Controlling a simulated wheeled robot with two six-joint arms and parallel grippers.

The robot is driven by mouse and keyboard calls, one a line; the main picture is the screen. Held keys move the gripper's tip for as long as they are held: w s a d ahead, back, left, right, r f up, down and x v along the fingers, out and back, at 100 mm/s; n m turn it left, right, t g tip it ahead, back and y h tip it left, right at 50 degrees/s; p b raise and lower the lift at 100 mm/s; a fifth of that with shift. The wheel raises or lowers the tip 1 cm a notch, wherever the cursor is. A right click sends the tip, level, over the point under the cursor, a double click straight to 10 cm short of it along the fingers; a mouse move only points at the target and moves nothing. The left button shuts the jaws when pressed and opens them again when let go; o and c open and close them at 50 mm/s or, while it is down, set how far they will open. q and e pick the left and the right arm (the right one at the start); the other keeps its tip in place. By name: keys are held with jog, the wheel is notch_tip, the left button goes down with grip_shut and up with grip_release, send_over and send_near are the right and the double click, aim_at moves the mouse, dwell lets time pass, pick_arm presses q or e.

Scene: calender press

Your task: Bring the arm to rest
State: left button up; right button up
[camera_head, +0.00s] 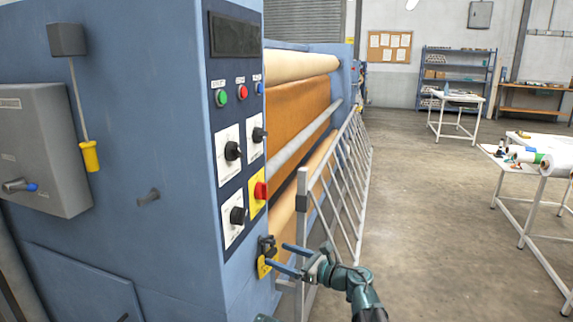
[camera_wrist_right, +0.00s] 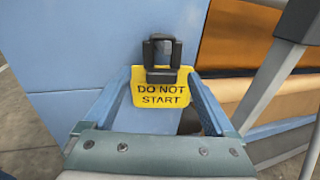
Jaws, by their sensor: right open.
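My right gripper (camera_head: 274,255) is at the lower corner of the blue press (camera_head: 130,120), its two blue fingers spread apart. In the right wrist view, a yellow tag (camera_wrist_right: 160,93) reading "DO NOT START" hangs below a dark lock-like fitting (camera_wrist_right: 161,50) on the press. The open right gripper (camera_wrist_right: 158,80) has one finger on each side of the tag, with nothing clamped between them. The tag (camera_head: 262,268) and the dark fitting (camera_head: 267,246) also show in the head view, partly behind the fingers. My left gripper is not in view.
A grey barred guard (camera_head: 340,180) runs along the press rollers, close to my right arm. The control panel (camera_head: 240,150) has knobs and a red button on yellow (camera_head: 260,191). Open floor (camera_head: 430,220) lies right; a white table (camera_head: 525,190) stands beyond.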

jog(key=s+d+r+p, duration=0.1)
jog(key=s+d, duration=0.1)
jog(key=d, duration=0.6)
jog(key=shift+r+p, duration=0.3)
jog(key=shift+p, duration=0.05)
jog(key=shift+s, duration=0.1)
